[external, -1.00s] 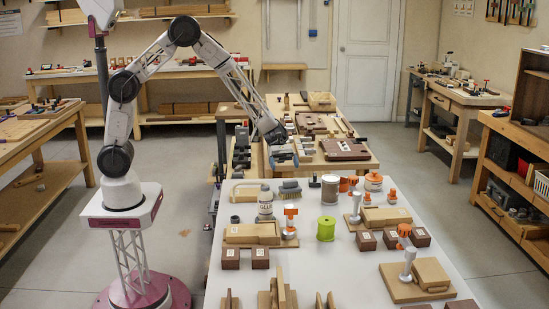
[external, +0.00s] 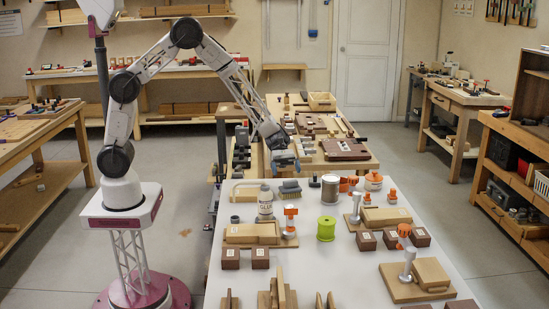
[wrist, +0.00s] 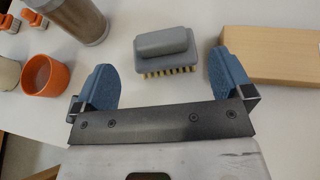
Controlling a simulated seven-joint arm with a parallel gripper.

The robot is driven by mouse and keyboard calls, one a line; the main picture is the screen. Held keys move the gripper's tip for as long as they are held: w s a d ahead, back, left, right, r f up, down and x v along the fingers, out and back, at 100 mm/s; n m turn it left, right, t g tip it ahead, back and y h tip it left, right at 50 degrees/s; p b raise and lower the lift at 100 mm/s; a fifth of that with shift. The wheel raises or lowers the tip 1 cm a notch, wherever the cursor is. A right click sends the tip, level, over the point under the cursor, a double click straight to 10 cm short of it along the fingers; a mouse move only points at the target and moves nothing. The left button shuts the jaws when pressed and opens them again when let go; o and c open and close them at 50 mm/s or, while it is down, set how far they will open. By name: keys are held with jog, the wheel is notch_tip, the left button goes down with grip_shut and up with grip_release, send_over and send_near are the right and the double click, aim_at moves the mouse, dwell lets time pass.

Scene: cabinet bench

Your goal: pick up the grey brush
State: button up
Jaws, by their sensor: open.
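The grey brush (wrist: 165,50) shows in the wrist view as a grey block with a raised grip and pale bristles along its lower edge. It lies on the white table between and just beyond my fingertips. In the external view the brush (external: 290,189) is near the far end of the white table, next to the glue bottle. My gripper (wrist: 163,78) is open and empty, its two blue fingers spread wider than the brush. In the external view my gripper (external: 286,162) hangs above the brush, apart from it.
A wooden block (wrist: 270,55) lies close right of the brush in the wrist view. A metallic can (wrist: 75,18) and an orange cup (wrist: 46,76) stand to its left. The glue bottle (external: 265,203) and green spool (external: 326,228) stand nearer in the external view.

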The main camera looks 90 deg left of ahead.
aim_at(290, 181)
jog(key=shift+x, duration=2.55)
jog(key=c, duration=1.1)
jog(key=shift+o, duration=0.2)
jog(key=shift+r, duration=0.1)
